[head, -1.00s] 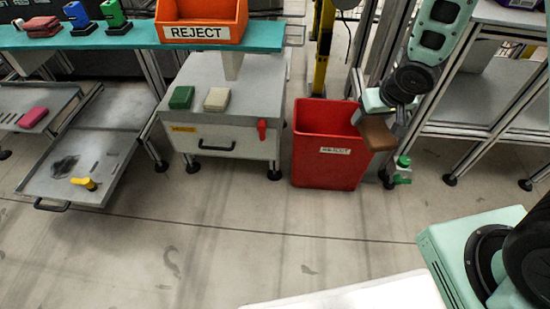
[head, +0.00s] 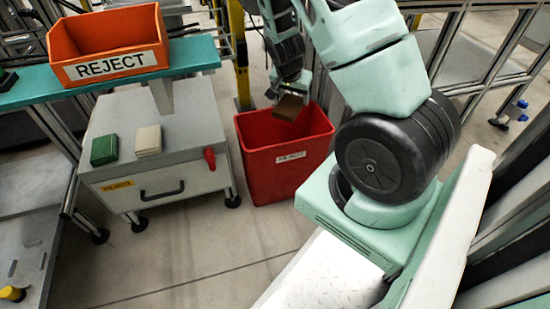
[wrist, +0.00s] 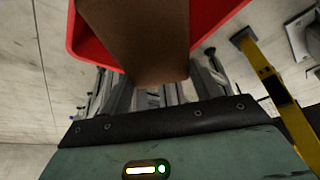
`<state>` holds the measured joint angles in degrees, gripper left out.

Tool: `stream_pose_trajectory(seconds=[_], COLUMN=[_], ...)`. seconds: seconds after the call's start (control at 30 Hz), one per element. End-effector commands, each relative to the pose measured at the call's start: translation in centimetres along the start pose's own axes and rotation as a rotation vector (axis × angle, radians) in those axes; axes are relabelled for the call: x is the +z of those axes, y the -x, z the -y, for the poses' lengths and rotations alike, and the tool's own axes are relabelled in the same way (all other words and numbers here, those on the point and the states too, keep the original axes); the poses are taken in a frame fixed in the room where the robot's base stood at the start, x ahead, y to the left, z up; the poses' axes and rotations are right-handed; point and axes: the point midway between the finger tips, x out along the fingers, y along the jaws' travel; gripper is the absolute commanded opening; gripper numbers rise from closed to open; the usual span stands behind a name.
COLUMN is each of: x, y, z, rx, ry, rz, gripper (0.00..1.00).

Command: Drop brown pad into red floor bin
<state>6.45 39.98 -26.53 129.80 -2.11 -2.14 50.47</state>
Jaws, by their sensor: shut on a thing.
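The brown pad (head: 288,107) is held by my gripper (head: 290,94) over the opening of the red floor bin (head: 286,160). The bin stands upright on the floor, with a white label on its front. In the wrist view the brown pad (wrist: 138,40) fills the upper middle, with the red bin (wrist: 212,14) behind it on both sides. My gripper is shut on the pad; its fingertips are mostly hidden. How far the pad is above the rim is hard to tell.
A grey cabinet (head: 152,180) left of the bin carries a green pad (head: 104,149) and a beige pad (head: 148,140). An orange REJECT bin (head: 110,45) sits on a teal shelf (head: 195,55). A yellow post (head: 240,60) stands behind the bin. The floor in front is clear.

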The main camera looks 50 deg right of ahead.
Motion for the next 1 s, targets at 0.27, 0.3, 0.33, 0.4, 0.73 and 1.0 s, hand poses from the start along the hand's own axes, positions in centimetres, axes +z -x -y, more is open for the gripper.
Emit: stream_pose_trajectory(seconds=[0.27, 0.3, 0.33, 0.4, 0.73, 1.0], x=[1.2, 1.4, 1.5, 1.8, 2.3, 2.3], y=[-2.7, -3.2, -3.5, -4.3, -5.3, -5.2], z=[0.0, 0.0, 0.0, 0.1, 0.1, 0.1], rx=[-0.001, -0.001, -0.001, -0.001, -0.002, -0.002], ry=[0.005, 0.005, 0.005, 0.004, 0.005, 0.005], rz=[0.000, 0.000, 0.000, 0.000, 0.000, 0.001], gripper=[0.40, 0.40, 0.40, 0.40, 0.40, 0.88])
